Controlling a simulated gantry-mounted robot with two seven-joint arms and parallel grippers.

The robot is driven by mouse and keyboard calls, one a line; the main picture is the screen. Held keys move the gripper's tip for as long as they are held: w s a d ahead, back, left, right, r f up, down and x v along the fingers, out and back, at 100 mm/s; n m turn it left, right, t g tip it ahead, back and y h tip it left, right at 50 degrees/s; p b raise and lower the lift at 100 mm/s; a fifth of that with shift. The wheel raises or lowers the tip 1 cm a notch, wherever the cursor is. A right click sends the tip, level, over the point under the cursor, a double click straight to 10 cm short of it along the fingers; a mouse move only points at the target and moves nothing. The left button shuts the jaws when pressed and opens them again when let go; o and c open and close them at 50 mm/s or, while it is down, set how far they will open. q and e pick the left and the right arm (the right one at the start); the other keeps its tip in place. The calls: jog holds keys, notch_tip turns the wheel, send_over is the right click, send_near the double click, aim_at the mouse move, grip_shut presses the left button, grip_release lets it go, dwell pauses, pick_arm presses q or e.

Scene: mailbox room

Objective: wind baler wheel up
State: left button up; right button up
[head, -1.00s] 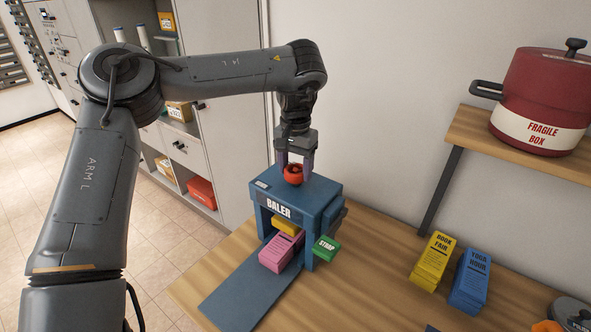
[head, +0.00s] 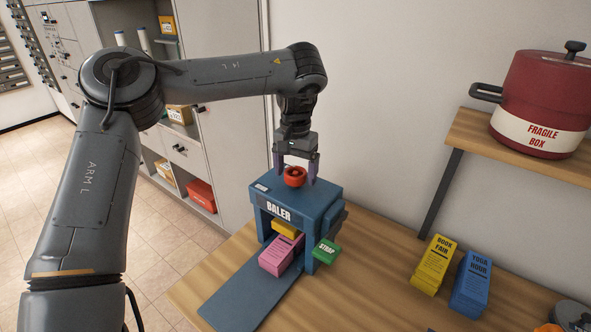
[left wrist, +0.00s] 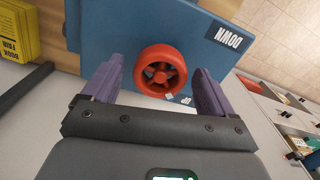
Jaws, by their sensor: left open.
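The blue baler (head: 318,204) stands on the wooden table. Its red wheel (head: 295,177) sits on top; in the left wrist view the wheel (left wrist: 161,72) lies between DOWN and UP labels, with a small pale mark at its rim on the UP side. My left gripper (head: 296,180) points down over the wheel. Its purple fingers are open, one on each side of the wheel, with visible gaps in the left wrist view (left wrist: 160,88). Inside the baler are a yellow block (head: 286,229) and a pink bundle (head: 277,257). My right gripper is not in view.
A green STRAP tag (head: 326,250) sticks out at the baler's right. Yellow (head: 434,264) and blue (head: 470,283) bundles stand on the table to the right. A red pot (head: 541,95) sits on a shelf. Bare table (head: 375,265) lies between baler and bundles.

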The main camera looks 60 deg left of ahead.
aim_at(295, 172)
pick_arm(q)
jog(key=shift+r, duration=0.1)
notch_tip(295, 172, up, 11)
jog(key=p, duration=0.3)
dwell(0.6)
